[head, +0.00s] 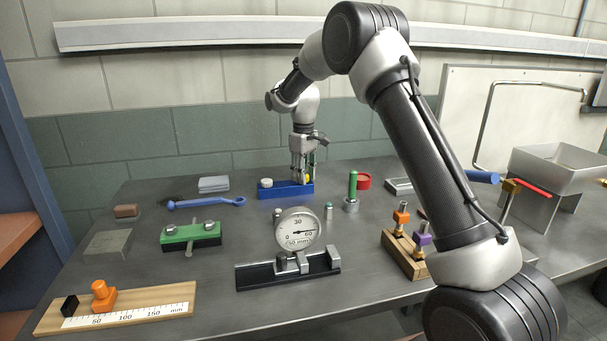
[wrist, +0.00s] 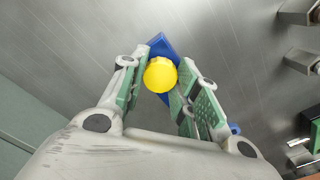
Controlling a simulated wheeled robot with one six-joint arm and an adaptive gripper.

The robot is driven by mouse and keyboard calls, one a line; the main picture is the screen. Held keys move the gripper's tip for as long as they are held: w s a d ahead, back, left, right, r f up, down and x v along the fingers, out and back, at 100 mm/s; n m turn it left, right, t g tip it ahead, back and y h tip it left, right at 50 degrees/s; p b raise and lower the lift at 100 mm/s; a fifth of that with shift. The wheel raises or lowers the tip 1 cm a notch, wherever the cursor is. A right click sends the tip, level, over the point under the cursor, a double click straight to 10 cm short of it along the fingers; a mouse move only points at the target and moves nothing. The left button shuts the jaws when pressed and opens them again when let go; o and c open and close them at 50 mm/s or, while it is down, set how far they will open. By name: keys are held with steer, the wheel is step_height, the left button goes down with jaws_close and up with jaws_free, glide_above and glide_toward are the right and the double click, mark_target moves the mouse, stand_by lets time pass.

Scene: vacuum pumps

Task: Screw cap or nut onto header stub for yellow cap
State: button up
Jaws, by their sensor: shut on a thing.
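The blue header block (head: 285,191) stands on the bench toward the back. A white cap (head: 266,183) sits at its left end. My gripper (head: 302,174) points down at the block's right end. In the wrist view my gripper (wrist: 160,78) is shut on the round yellow cap (wrist: 160,74), with a green-padded finger on either side. Part of the blue header block (wrist: 159,44) shows beyond and below the cap. The cap hides the stub, so I cannot tell how far it is seated. In the head view a little yellow shows by the fingers.
A blue wrench (head: 205,202) lies left of the header. A dial gauge (head: 297,229) stands in front.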

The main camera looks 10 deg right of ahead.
steer(key=m, duration=0.6)
steer(key=shift+m, duration=0.3)
steer(key=m, duration=0.7)
steer(key=o, duration=1.2)
steer(key=shift+r, duration=2.45)
steer(key=shift+c, duration=0.2)
